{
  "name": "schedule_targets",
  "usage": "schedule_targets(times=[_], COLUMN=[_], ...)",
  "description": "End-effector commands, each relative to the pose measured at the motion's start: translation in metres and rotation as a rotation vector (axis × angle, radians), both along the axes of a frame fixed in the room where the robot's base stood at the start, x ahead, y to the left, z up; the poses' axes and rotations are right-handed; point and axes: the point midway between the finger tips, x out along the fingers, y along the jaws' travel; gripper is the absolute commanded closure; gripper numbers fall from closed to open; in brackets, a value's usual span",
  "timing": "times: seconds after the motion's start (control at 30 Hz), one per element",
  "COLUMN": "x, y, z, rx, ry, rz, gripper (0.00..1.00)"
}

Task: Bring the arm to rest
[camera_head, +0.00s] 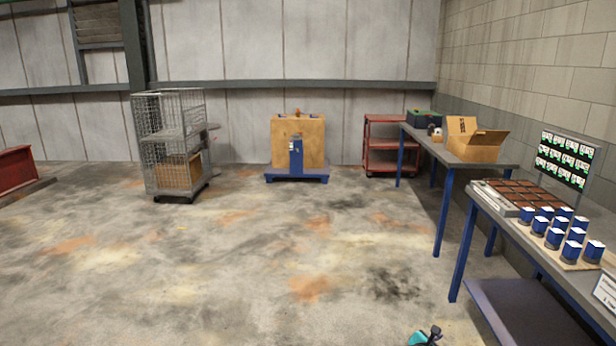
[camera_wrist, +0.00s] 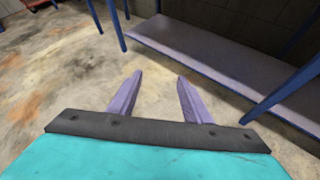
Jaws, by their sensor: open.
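My gripper (camera_wrist: 158,82) shows in the wrist view with its two purple-grey fingers spread apart. It is open, with nothing between the fingers. It points over the bare concrete floor, beside the lower shelf of a table. In the head view only a small turquoise and black part of my arm's end (camera_head: 425,338) shows at the bottom edge; the rest of the arm is out of that picture.
A cage trolley (camera_head: 160,130) stands at the back left. The middle floor is clear.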

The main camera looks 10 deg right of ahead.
Motion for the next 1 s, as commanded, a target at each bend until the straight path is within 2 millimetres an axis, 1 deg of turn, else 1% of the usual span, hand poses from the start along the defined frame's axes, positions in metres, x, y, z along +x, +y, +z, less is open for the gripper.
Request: schedule_targets(times=[0.03, 0.17, 0.2, 0.27, 0.3, 0.37, 0.4, 0.47, 0.5, 0.57, 0.6, 0.67, 0.7, 0.77, 0.8, 0.87, 0.9, 0.97, 1.0], x=[-0.001, -0.009, -0.013, -0.021, -0.027, -0.038, -0.046, -0.059, -0.07, -0.085, -0.097, -0.115, -0.129, -0.149, -0.164, -0.185, -0.2, -0.222, -0.236], y=[0.022, 0.071, 0.086, 0.109, 0.124, 0.146, 0.16, 0.181, 0.195, 0.215, 0.229, 0.248, 0.261, 0.279, 0.291, 0.308, 0.319, 0.334, 0.344], z=[-0.016, -0.057, -0.068, -0.087, -0.098, -0.116, -0.127, -0.144, -0.154, -0.169, -0.179, -0.192, -0.201, -0.213, -0.22, -0.229, -0.234, -0.241, -0.244], rx=[0.038, 0.146, 0.179, 0.23, 0.265, 0.316, 0.349, 0.399, 0.432, 0.478, 0.508, 0.551, 0.578, 0.617, 0.64, 0.673, 0.69, 0.714, 0.728], ry=[-0.003, -0.017, -0.023, -0.027, -0.031, -0.035, -0.035, -0.037, -0.038, -0.038, -0.037, -0.037, -0.035, -0.035, -0.035, -0.036, -0.035, -0.039, -0.042], rz=[-0.005, -0.044, -0.061, -0.09, -0.112, -0.15, -0.177, -0.225, -0.26, -0.316, -0.357, -0.423, -0.473, -0.552, -0.609, -0.701, -0.766, -0.868, -0.94], gripper=[0.55, 0.55, 0.55, 0.55, 0.55, 0.55, 0.55, 0.55, 0.55, 0.55, 0.55, 0.55, 0.55, 0.55, 0.55, 0.55, 0.55, 0.55, 0.55])
